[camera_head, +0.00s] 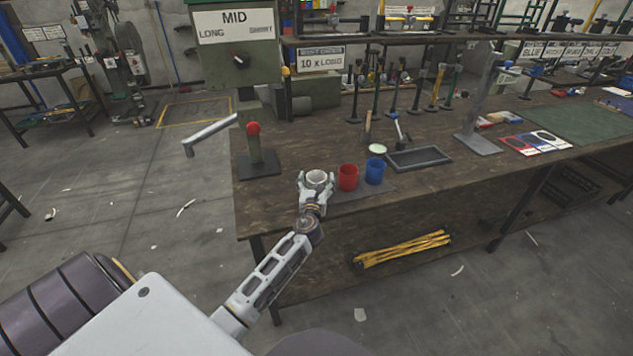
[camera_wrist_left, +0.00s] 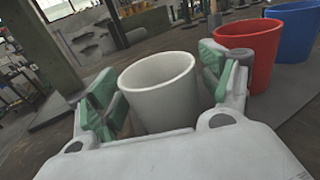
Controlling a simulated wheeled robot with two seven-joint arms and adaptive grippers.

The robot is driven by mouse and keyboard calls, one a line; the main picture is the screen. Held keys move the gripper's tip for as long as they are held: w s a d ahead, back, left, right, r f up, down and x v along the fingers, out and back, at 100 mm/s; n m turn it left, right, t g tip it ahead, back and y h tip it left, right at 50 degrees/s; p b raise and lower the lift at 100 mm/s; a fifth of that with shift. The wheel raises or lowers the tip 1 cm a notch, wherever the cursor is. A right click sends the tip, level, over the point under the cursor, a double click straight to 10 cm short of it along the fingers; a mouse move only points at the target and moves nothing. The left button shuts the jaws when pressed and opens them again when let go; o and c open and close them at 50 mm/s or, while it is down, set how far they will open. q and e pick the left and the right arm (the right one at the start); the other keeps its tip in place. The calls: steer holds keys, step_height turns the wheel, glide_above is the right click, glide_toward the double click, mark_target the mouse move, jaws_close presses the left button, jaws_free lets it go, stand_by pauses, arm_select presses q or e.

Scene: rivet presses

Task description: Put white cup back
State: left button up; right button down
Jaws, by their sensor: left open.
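The white cup (camera_head: 319,177) stands upright at the near left part of the workbench, left of a red cup (camera_head: 348,177) and a blue cup (camera_head: 375,171). My left gripper (camera_head: 315,184) is open around the white cup, with one finger on each side. In the left wrist view the white cup (camera_wrist_left: 161,90) sits between the green-padded fingers (camera_wrist_left: 160,85). A small gap shows at the left finger; contact at the right finger cannot be told. The cup's lower part is hidden by the gripper. The red cup (camera_wrist_left: 250,50) is close beside the right finger. My right gripper is not in view.
The cups stand by a thin dark mat (camera_head: 372,190) on the workbench (camera_head: 440,177). A dark tray (camera_head: 418,158) lies right of the blue cup. A green press with a red knob (camera_head: 253,128) stands behind left. The bench's front edge is close to my left arm.

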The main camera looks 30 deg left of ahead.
arm_select(q)
steer(key=shift+r, duration=0.1)
steer(key=shift+s, duration=0.1)
steer(key=shift+v, duration=4.95)
steer(key=shift+s+d, duration=0.3)
steer(key=shift+s, duration=0.25)
steer(key=shift+s+d+r, duration=0.1)
steer(key=shift+s, duration=0.15)
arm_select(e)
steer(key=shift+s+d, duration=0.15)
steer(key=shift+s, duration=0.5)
